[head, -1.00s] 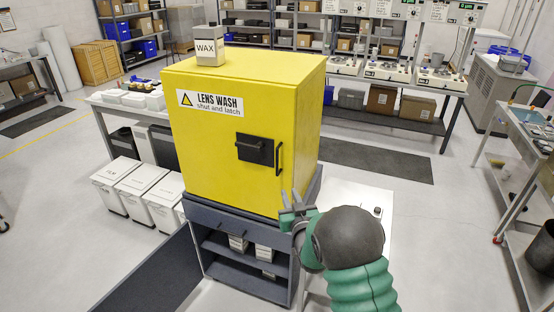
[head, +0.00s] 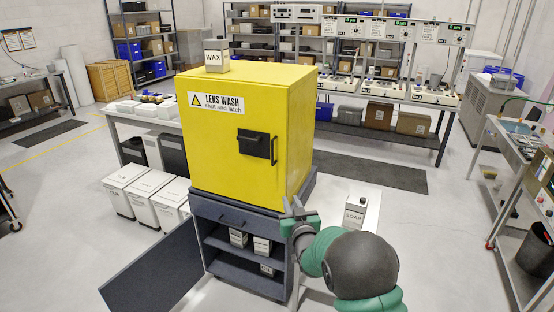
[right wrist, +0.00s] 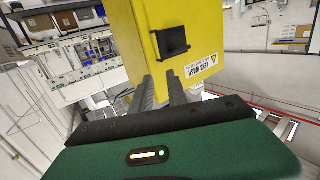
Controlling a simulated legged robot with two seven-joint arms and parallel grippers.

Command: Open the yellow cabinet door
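The yellow cabinet (head: 235,165) stands on a dark grey stand, with its front door shut. The door bears a "LENS WASH shut and latch" label (head: 216,103), a black latch (head: 254,144) and an upright black bar handle (head: 274,150) near its right edge. My right gripper (head: 292,206) is below and right of the handle, apart from it, near the cabinet's lower right corner. In the right wrist view its two grey fingers (right wrist: 160,92) are apart with nothing between them; the cabinet (right wrist: 185,20) and latch (right wrist: 172,42) lie beyond. My left gripper is not in view.
A WAX bottle (head: 216,56) stands on the cabinet top. The stand (head: 237,215) has small boxes on its shelves, and a dark panel (head: 150,275) swings out at its left. A SOAP bottle (head: 355,212) stands on a white surface at right. White bins (head: 150,193) stand at left.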

